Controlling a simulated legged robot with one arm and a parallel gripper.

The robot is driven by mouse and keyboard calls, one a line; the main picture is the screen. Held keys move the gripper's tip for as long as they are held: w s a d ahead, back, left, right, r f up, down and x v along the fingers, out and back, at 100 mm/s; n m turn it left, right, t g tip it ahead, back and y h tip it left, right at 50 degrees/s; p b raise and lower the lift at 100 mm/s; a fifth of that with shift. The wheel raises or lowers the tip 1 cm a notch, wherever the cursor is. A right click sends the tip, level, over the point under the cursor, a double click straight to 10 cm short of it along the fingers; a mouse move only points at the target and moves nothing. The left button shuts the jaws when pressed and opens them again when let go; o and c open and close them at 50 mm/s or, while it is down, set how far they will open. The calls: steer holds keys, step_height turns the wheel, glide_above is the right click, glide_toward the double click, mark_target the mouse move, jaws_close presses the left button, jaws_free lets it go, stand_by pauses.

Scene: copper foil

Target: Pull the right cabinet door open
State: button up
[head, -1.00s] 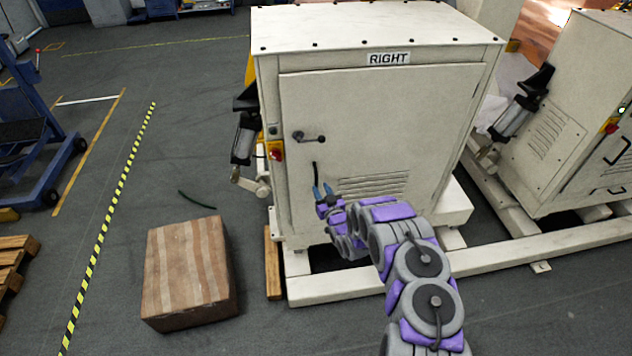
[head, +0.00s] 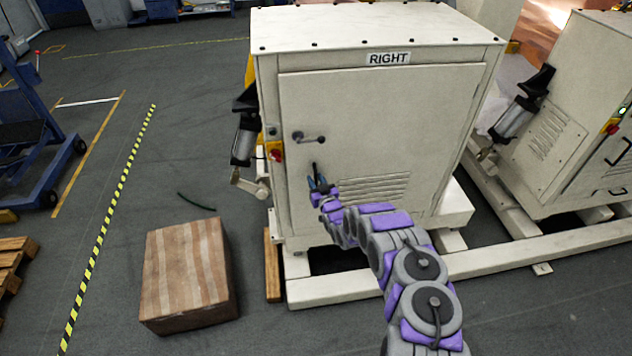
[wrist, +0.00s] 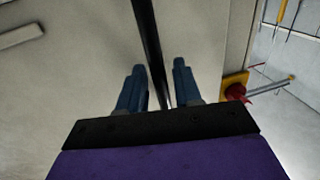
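The white cabinet labelled RIGHT (head: 389,58) stands ahead, and its front door (head: 370,120) looks shut. A black vertical bar handle (head: 314,169) is on the door's lower left. My gripper (head: 319,184) is at the handle's lower part. In the wrist view, the black handle (wrist: 148,35) runs between the two blue fingers of my gripper (wrist: 158,72). The fingers are apart, with a gap visible on each side of the bar.
A red and yellow switch (head: 275,150) is left of the door. A cardboard box (head: 187,275) is on the floor at front left, near the cabinet's white base frame (head: 380,288). A wooden plank (head: 273,265) stands beside the frame. Floor between box and striped tape is clear.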

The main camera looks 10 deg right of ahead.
jaws_close()
steer(key=shift+s, duration=0.15)
stand_by(0.4)
